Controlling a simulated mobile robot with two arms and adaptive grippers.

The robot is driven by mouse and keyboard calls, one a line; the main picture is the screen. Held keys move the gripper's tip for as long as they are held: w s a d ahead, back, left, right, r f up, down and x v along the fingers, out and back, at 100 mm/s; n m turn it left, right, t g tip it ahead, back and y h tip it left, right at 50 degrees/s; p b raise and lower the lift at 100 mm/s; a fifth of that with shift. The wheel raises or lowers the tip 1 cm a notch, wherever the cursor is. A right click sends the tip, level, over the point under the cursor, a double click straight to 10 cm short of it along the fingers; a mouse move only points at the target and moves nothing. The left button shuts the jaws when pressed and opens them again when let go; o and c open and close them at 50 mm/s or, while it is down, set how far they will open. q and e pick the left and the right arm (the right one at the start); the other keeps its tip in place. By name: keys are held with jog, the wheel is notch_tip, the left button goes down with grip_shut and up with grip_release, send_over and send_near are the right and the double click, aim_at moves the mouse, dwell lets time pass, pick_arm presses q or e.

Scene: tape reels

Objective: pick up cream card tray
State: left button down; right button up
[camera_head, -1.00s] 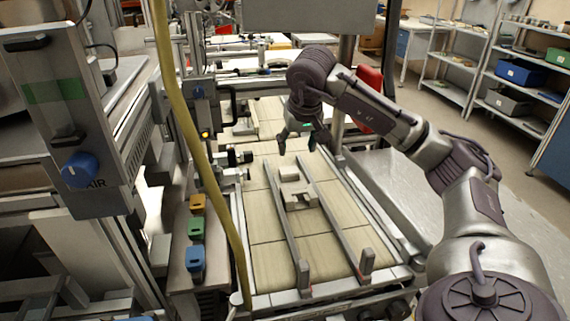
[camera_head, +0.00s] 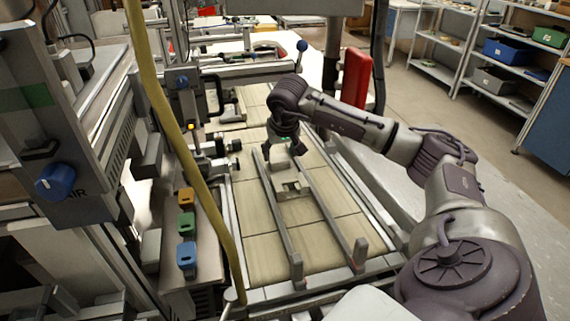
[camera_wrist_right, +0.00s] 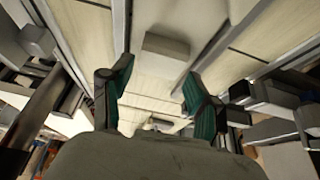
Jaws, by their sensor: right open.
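A pale cream-grey piece, which looks like the card tray (camera_head: 292,188), lies on the conveyor between two long metal rails. It has a notched near edge. My right gripper (camera_head: 284,156) is open just above and behind it, fingers pointing down, and hides part of its far end. In the right wrist view the open gripper (camera_wrist_right: 158,75) has green pads. A plain pale block (camera_wrist_right: 166,48) shows beyond the fingertips, and another pale part shows low between the fingers. I cannot tell whether these are one thing. Nothing is held. My left gripper is not in view.
The rails (camera_head: 318,200) run close along both sides of the piece. Orange, green and blue blocks (camera_head: 187,225) stand on a ledge to the left. A yellow hose (camera_head: 180,140) hangs in front. The near conveyor belt (camera_head: 265,258) is bare.

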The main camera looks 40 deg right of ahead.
aim_at(279, 158)
jog(key=x, duration=0.3)
jog(key=shift+f, duration=0.1)
jog(key=c, duration=0.9)
jog(key=shift+o, duration=0.2)
